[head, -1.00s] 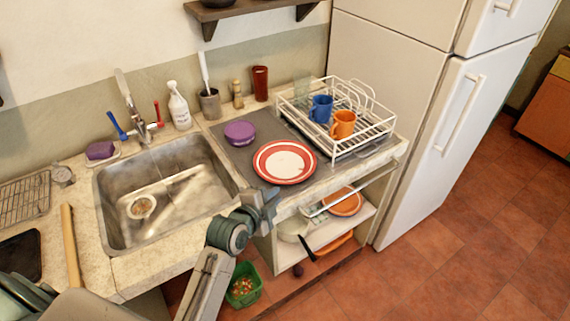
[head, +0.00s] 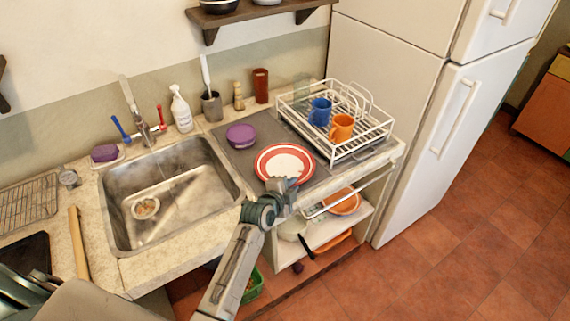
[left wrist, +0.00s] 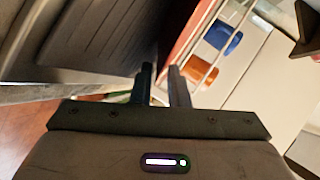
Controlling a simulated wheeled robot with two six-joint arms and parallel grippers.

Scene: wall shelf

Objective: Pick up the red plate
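The red plate (head: 285,161), white in the middle with a red rim, lies on the grey mat to the left of the dish rack. My left gripper (head: 284,183) is at the plate's near rim, its fingertips overlapping the rim in the head view. In the left wrist view my two fingers (left wrist: 160,78) stand close together with a narrow gap. A red edge, likely the plate's rim (left wrist: 190,33), runs up from their tips. I cannot tell whether they press on it. My right gripper is not in view.
A white dish rack (head: 345,157) with a blue mug (head: 320,112) and an orange mug (head: 341,128) stands right of the plate. A purple bowl (head: 240,135) is behind it to the left. The sink (head: 165,225) is at left, and a shelf with an orange plate (head: 343,202) lies below.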

